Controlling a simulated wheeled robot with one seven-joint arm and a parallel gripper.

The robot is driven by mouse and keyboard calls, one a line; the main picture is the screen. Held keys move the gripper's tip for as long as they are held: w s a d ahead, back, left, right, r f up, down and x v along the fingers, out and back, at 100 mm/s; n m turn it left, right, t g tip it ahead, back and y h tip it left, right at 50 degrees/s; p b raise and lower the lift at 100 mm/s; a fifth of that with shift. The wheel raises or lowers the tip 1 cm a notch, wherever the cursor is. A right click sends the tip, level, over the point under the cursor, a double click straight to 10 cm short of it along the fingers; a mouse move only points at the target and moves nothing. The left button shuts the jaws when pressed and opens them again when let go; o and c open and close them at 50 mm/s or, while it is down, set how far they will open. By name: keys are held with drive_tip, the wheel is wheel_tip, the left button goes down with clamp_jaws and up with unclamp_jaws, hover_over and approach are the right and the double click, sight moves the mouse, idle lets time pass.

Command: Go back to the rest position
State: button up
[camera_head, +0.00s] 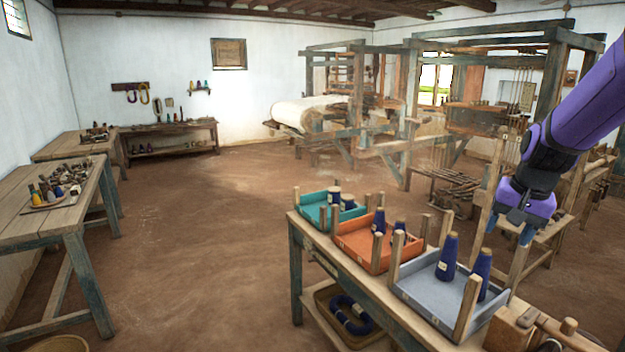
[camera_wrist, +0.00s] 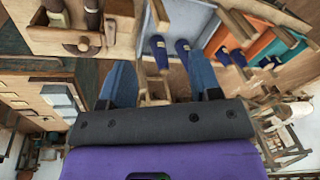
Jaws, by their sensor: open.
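My gripper (camera_head: 508,228) hangs from the purple arm at the right of the head view, in the air beyond the right end of the tray table (camera_head: 372,288). In the wrist view my gripper (camera_wrist: 164,80) shows two blue fingers spread wide apart, with nothing held between them. The grey tray (camera_head: 425,292) on the table bears two dark blue cones, one of them the left cone (camera_head: 447,257). The gripper is apart from these cones.
An orange tray (camera_head: 360,250) and a teal tray (camera_head: 314,212), both with blue cones, stand farther along the table. Wooden posts rise at the tray corners. A side table (camera_head: 40,230) stands at left, and looms (camera_head: 400,110) at the back. The middle floor (camera_head: 190,230) is clear.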

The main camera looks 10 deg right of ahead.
drive_tip(key=s+a+r+n+t, duration=0.1)
drive_tip(key=s+a+r+n, duration=0.3)
drive_tip(key=s+a, duration=0.4)
drive_tip(key=s+a+r+n+t, duration=0.1)
drive_tip(key=s+a+r+n, duration=0.3)
drive_tip(key=s+a+r, duration=0.2)
drive_tip(key=s+a, duration=0.2)
drive_tip(key=s, duration=0.1)
drive_tip(key=shift+s+r+t, duration=0.3)
drive_tip(key=shift+t, duration=0.1)
drive_tip(key=shift+a, duration=0.1)
